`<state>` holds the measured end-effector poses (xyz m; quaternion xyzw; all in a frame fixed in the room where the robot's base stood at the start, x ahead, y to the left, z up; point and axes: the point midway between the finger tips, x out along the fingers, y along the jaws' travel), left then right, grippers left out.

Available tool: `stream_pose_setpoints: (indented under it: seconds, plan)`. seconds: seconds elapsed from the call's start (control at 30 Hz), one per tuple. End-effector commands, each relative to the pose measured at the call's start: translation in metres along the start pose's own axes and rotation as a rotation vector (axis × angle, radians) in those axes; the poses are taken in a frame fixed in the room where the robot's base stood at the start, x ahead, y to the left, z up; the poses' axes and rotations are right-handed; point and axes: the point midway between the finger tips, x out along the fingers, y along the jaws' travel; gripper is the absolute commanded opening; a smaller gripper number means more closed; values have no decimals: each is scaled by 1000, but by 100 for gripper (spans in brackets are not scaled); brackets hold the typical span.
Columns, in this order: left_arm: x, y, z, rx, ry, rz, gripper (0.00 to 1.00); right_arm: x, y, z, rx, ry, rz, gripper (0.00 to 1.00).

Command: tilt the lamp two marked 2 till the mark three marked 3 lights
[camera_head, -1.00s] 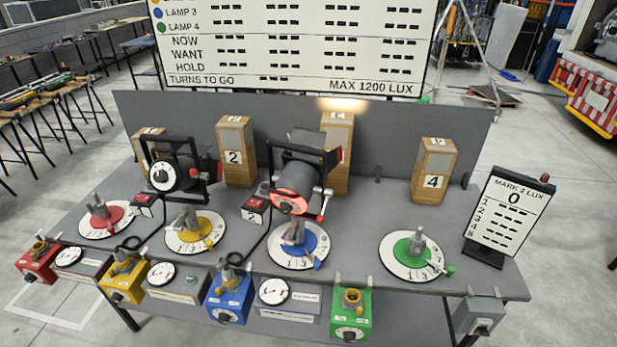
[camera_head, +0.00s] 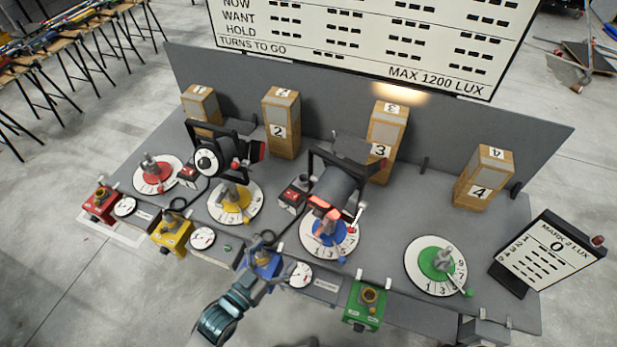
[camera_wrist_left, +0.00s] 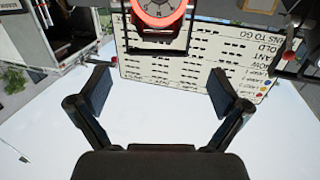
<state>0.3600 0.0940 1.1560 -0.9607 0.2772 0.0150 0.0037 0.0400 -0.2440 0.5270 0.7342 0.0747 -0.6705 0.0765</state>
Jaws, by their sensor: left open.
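Lamp two (camera_head: 338,188) is a dark cylinder with a red-orange front ring in a black yoke, above the blue dial (camera_head: 330,236) in the head view. Mark three (camera_head: 386,138) is the wooden block with a 3, behind the lamp. A warm light patch (camera_head: 400,94) falls on the grey panel above it. My left gripper (camera_head: 257,279) is low in front of the bench by the blue box, apart from the lamp. In the left wrist view its fingers (camera_wrist_left: 158,88) are open and empty, with a red-ringed lamp (camera_wrist_left: 158,10) beyond.
Another lamp (camera_head: 212,158) stands to the left. Blocks marked 2 (camera_head: 281,125) and 4 (camera_head: 484,178) flank mark three. The blue box (camera_head: 266,265) and green box (camera_head: 364,305) line the front edge.

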Motion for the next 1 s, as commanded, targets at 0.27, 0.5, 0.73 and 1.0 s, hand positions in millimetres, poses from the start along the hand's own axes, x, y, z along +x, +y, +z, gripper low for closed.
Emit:
stream_pose_setpoints:
  seconds: [0.27,0.5,0.73,1.0]
  plan:
    - [16,2,-11,-1,34,12,100,18,-2,7,0,-5,1,0]
    - [61,4,-10,1,34,13,100,58,-2,11,-1,-7,-1,0]
    - [83,5,-10,2,33,12,100,97,-3,17,-1,-10,-2,0]
    - [134,5,-18,-1,24,13,100,107,-3,20,-1,-14,-3,0]
